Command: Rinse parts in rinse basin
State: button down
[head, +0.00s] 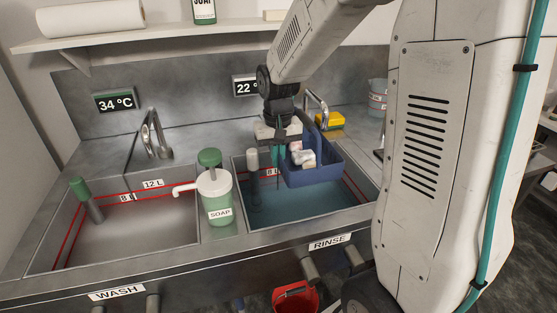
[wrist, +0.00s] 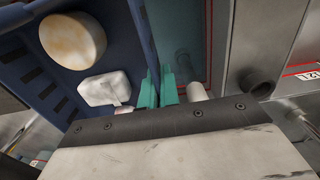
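A blue basket (head: 322,176) is over the right part of the rinse basin (head: 241,190), which holds bluish water. Its underside seems to be at or just above the water; I cannot tell if it touches. In the basket lie pale parts (head: 304,157); the wrist view shows a round tan-and-white part (wrist: 72,39) and a white blocky part (wrist: 104,89). My gripper (wrist: 159,88) has teal fingers close together at the basket's edge and seems shut on it. In the head view my gripper (head: 278,153) is at the basket's left side.
The wash basin (head: 60,222) is at left with a green-topped plug (head: 82,190). A soap bottle (head: 216,197) stands on the divider. A grey standpipe (head: 253,165) rises in the rinse basin beside my gripper. A tap (head: 318,108) and yellow sponge (head: 329,121) are behind.

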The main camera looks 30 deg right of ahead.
jog(key=shift+f, duration=10.95)
jog(key=shift+r, duration=0.1)
jog(key=shift+r, duration=0.3)
jog(key=shift+f, duration=0.25)
jog(key=shift+f, duration=0.15)
jog(key=shift+r, duration=0.3)
jog(key=shift+f, duration=0.3)
